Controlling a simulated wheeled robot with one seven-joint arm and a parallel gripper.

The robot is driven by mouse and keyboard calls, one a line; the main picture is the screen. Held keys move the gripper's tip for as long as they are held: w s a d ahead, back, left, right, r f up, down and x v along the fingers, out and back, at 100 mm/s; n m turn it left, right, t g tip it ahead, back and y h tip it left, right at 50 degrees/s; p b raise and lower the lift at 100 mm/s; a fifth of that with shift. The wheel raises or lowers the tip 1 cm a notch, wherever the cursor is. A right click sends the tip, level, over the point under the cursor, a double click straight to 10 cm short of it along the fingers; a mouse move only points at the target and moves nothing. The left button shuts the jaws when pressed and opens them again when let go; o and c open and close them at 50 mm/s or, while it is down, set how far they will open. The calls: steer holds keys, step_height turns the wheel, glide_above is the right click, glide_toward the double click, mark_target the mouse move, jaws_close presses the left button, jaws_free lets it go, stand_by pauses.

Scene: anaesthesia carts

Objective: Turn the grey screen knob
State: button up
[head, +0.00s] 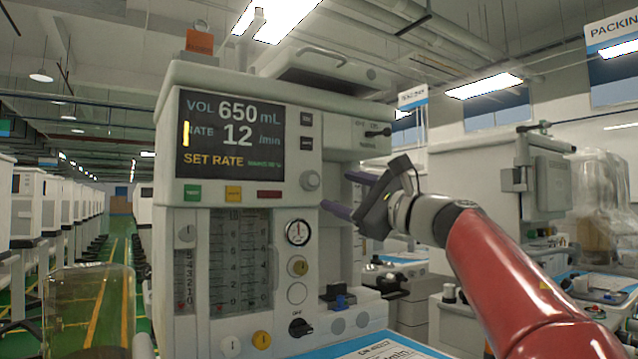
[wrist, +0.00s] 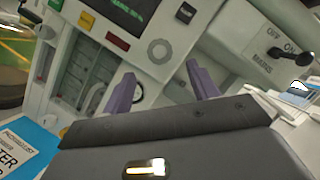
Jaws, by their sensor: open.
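The grey screen knob (head: 310,180) is a round dial on the front panel, just right of the screen's lower corner. It also shows in the wrist view (wrist: 159,51), above and between my finger tips. The screen (head: 230,137) reads VOL 650 mL, RATE 12 /min and SET RATE. My gripper (head: 341,193) is open, with two purple fingers, to the right of the knob in the head view. In the wrist view my gripper (wrist: 157,82) points toward the panel, its fingers apart with nothing between them. The fingers appear apart from the knob.
Green, yellow and red buttons (head: 233,193) line the panel under the screen. A round gauge (head: 298,232) and flow tubes (head: 240,260) sit below. An ON/MAINS switch (wrist: 299,60) is to the right in the wrist view. A clear canister (head: 90,305) stands at front left.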

mark_target(315, 183)
steer(key=p+x, duration=0.2)
steer(key=x, duration=0.3)
steer(key=shift+a+r, duration=0.15)
steer(key=shift+a, duration=0.05)
steer(key=shift+w+a+r+p, duration=0.1)
steer(key=shift+w+a+p, duration=0.25)
steer(key=shift+w+a, duration=0.15)
steer(key=c, duration=1)
steer(key=shift+m, duration=0.3)
